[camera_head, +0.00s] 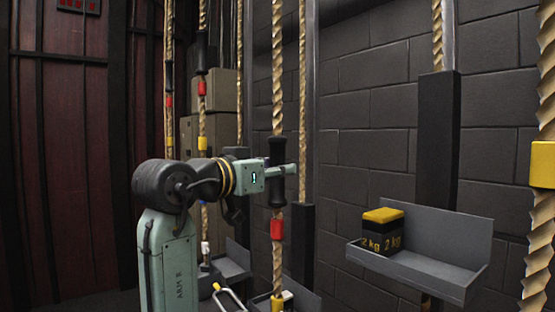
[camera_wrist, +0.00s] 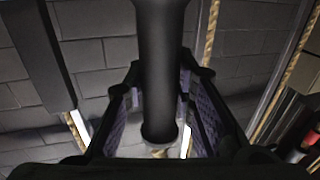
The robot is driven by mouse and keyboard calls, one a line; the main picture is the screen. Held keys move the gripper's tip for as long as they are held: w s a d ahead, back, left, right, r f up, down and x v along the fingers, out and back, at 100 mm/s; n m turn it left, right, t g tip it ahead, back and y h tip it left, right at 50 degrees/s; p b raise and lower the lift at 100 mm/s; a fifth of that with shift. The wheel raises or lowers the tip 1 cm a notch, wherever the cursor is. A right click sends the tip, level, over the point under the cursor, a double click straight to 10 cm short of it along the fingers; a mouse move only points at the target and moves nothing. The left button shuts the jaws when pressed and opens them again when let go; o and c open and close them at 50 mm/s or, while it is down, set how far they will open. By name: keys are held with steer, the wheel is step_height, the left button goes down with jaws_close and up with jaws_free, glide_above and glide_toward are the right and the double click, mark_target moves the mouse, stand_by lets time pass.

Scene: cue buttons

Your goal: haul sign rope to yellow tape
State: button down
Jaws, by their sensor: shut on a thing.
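My gripper (camera_head: 277,172) is shut on the black sleeve (camera_head: 276,192) of a twisted tan rope (camera_head: 278,88) in the middle of the head view. In the wrist view the sleeve (camera_wrist: 158,70) stands between the two purple-padded fingers of my gripper (camera_wrist: 158,112). A red tape band (camera_head: 277,229) is on this rope just below the sleeve. A yellow tape band (camera_head: 277,303) is lower, at the bottom edge of the picture. No label shows which rope is the sign rope.
Other ropes hang at the left (camera_head: 202,100) and far right (camera_head: 546,80), with their own bands. A grey shelf (camera_head: 430,272) at the right holds a black and yellow 2 kg weight (camera_head: 383,235). Dark posts (camera_head: 437,140) and a grey block wall (camera_head: 375,100) stand behind.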

steer(key=shift+f, duration=0.45)
steer(key=c, duration=1.3)
jaws_free()
steer(key=shift+s+a, duration=0.1)
steer(key=v, duration=1.1)
steer(key=shift+s+a+r, duration=0.1)
steer(key=shift+s+a, duration=0.15)
steer(key=shift+s, duration=0.1)
